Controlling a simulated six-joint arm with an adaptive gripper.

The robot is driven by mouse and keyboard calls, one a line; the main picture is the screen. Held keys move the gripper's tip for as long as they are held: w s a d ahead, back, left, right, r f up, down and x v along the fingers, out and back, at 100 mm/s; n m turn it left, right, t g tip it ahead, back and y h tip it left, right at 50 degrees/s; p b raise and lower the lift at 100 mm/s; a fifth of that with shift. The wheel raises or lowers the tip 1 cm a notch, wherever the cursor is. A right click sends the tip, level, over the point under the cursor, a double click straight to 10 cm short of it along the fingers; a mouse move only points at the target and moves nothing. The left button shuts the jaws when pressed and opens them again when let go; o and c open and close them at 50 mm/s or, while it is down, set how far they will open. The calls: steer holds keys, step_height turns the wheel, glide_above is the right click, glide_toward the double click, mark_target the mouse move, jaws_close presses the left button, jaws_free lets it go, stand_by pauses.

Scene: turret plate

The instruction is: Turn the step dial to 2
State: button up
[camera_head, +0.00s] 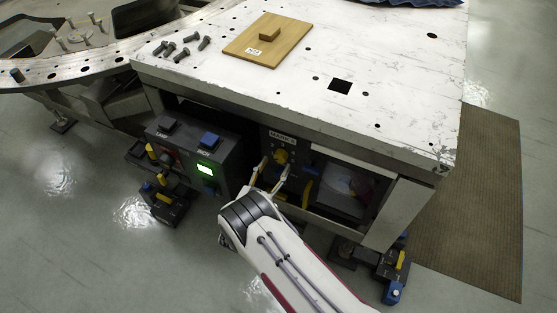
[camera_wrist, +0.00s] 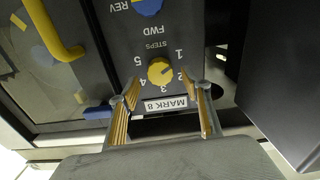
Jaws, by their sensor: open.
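The step dial (camera_wrist: 160,70) is a small yellow knob on a dark panel, under the label STEPS, with the numbers 1 to 5 around it. The wrist view shows the panel upside down. A dark mark crosses the knob toward the right, but I cannot tell exactly which number it meets. My gripper (camera_wrist: 160,94) is open, its fingers apart on either side of the dial and short of it. In the head view the dial (camera_head: 281,156) shows on the panel under the table, with my gripper (camera_head: 269,178) just in front.
A blue knob (camera_wrist: 148,6) marked REV and FWD sits beside the dial. A yellow handle (camera_wrist: 52,34) is on the glazed door. A box with a green lit screen (camera_head: 204,169) stands left of my gripper. The white tabletop (camera_head: 300,92) overhangs the panel.

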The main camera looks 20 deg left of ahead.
mark_target(279, 160)
steer(key=shift+w, duration=1.75)
steer(key=c, duration=1.1)
